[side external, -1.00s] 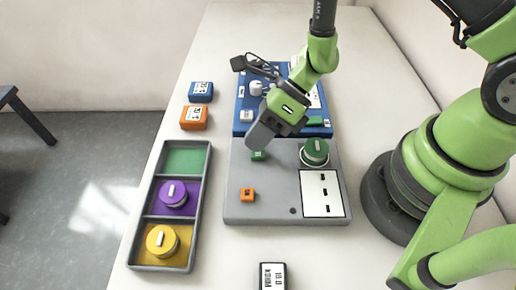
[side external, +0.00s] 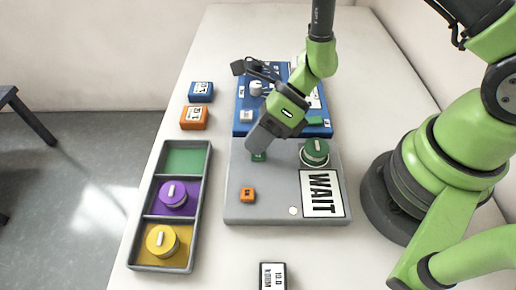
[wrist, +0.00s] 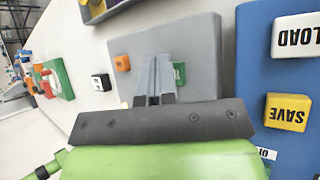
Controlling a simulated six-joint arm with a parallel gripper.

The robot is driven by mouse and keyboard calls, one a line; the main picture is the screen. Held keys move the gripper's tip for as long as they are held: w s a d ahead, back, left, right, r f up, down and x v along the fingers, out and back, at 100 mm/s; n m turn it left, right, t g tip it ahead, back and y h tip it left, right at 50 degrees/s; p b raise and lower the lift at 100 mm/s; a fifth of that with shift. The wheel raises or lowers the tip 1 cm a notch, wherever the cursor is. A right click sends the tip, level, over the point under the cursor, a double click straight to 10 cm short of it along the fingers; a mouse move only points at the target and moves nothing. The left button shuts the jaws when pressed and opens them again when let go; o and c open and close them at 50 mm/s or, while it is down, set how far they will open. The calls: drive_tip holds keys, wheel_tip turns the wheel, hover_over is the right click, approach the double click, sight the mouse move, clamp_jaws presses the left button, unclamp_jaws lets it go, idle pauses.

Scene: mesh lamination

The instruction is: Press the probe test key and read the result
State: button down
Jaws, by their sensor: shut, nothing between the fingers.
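The grey test panel (side external: 270,212) lies flat on the table and carries a small green key (side external: 259,156), an orange key (side external: 247,195), a round lamp (side external: 293,210) and a display (side external: 321,193). The display reads WAIT in sideways letters, and the lamp is pale. A green-topped round piece (side external: 315,152) sits at the panel's back right. My gripper (side external: 254,147) is shut and empty, its tips down at the green key and partly covering it. In the wrist view the closed fingers (wrist: 155,64) lie beside the green key (wrist: 180,73); I cannot tell whether they touch it.
A grey tray (side external: 202,190) at left has a bare green compartment and purple and yellow ones holding round pieces. Blue (side external: 201,91) and orange (side external: 194,117) blocks stand behind it. A blue panel (side external: 241,127) lies behind the test panel. A labelled box (side external: 272,276) is in front.

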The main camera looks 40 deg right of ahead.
drive_tip(key=shift+r, duration=0.9)
drive_tip(key=shift+r, duration=2.5)
